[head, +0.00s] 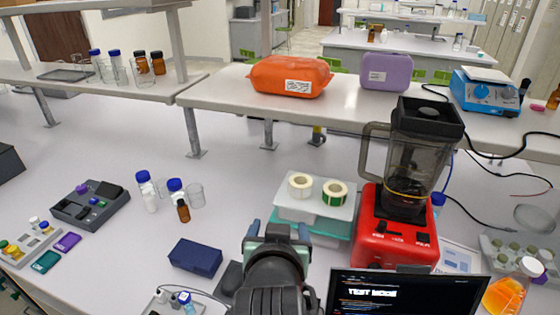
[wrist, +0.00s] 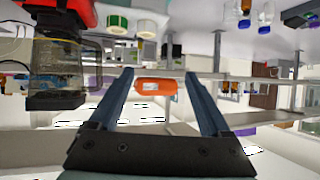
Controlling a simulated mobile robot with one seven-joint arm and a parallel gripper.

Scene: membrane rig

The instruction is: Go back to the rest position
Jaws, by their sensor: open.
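My gripper (head: 278,229) is at the lower middle of the head view, raised over the bench and pointing away from me. In the wrist view its two blue-grey fingers (wrist: 166,97) are spread wide apart with nothing between them. An orange pouch (wrist: 155,86) shows in the gap, but it is far beyond, on the shelf. The wrist view is upside down.
A red blender (head: 398,225) stands right of my gripper, with a dark screen (head: 405,292) in front. A dark blue box (head: 195,257) lies to the left. Blue-capped bottles (head: 146,184) stand farther left. A raised shelf (head: 225,92) crosses behind. The bench between bottles and blender has free room.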

